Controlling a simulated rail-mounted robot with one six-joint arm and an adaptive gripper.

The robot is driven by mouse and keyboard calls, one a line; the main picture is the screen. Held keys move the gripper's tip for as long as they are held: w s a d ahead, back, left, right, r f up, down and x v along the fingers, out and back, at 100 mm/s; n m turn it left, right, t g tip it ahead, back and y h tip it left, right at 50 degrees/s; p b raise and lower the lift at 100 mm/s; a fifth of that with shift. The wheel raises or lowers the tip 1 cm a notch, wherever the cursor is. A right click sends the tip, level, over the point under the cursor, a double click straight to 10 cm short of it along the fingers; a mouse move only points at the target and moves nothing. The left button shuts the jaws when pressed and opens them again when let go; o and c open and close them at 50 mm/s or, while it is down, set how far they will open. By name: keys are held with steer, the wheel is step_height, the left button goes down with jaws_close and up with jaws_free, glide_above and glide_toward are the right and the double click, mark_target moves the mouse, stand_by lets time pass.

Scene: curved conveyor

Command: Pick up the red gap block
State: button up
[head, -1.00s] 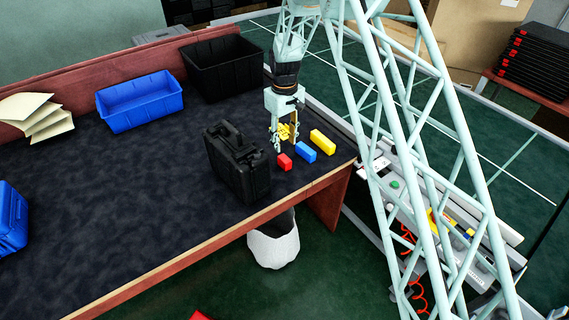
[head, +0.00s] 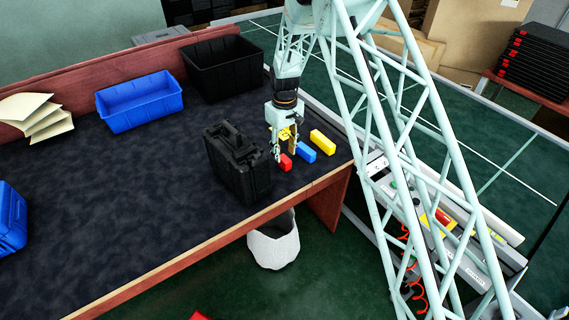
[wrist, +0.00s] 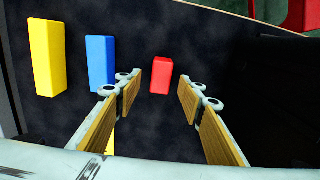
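The red block (head: 285,162) lies on the dark table top near its right end, beside the blue block (head: 306,153) and the yellow block (head: 322,141). My gripper (head: 284,156) is just above and behind the red block, pointing down. In the wrist view my gripper (wrist: 158,98) is open, with its two wood-coloured pads apart. The red block (wrist: 161,75) shows ahead of the gap between them, with nothing held. The blue block (wrist: 101,62) is left of the left finger, and the yellow block (wrist: 46,57) is farther left.
A black case (head: 238,165) stands close to the left of the red block. A blue bin (head: 140,101) and a black bin (head: 222,67) stand at the back. The table's front edge (head: 235,231) is near. The table's left middle is clear.

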mark_target(284, 158)
steer(key=shift+s+f, duration=0.15)
steer(key=shift+f, duration=2.4)
steer(key=c, duration=1)
